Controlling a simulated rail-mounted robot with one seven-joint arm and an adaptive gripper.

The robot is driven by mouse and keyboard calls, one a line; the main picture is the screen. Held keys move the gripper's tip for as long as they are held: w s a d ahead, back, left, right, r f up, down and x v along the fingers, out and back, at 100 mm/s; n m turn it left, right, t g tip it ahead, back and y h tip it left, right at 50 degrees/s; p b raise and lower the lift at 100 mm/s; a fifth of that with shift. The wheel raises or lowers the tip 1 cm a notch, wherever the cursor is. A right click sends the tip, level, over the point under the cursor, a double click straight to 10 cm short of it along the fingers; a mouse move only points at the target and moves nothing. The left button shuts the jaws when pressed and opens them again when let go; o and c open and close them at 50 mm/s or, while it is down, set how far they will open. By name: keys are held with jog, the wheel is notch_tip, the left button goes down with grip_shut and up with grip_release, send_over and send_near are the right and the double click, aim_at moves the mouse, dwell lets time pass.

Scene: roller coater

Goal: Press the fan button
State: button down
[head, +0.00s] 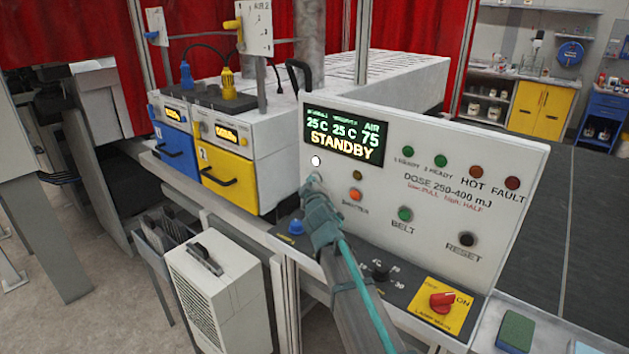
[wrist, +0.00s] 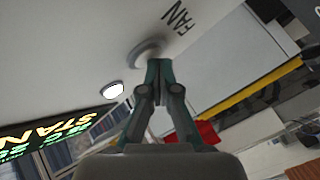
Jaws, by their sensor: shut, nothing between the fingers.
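The fan button (wrist: 147,50) is a round pale grey knob on the white control panel, beside the printed word FAN in the wrist view. My gripper (wrist: 159,62) is shut and empty, with its teal fingertips overlapping the button's edge in that view. I cannot tell whether they touch it. In the head view my gripper (head: 314,182) points at the panel just below a lit white lamp (head: 316,160), and it hides most of the fan button. That lamp also shows in the wrist view (wrist: 114,90).
The panel display (head: 345,137) reads STANDBY. An orange button (head: 355,194), a green BELT button (head: 405,214) and a black RESET button (head: 467,239) lie to the right. A red rotary switch (head: 442,302) sits on a yellow plate at the lower right.

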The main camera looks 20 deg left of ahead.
jog(key=shift+s, duration=0.1)
jog(key=shift+s+a+b, duration=0.3)
jog(key=shift+s+b, duration=0.35)
jog(key=shift+b, duration=0.15)
jog(key=shift+s, duration=0.1)
jog(key=s+b, duration=0.1)
jog(key=s+a+b, duration=0.1)
jog(key=s, duration=0.1)
jog(key=s+b, duration=0.1)
jog(key=shift+s+a+b, duration=0.25)
jog(key=shift+a+b, duration=0.15)
dwell(0.6)
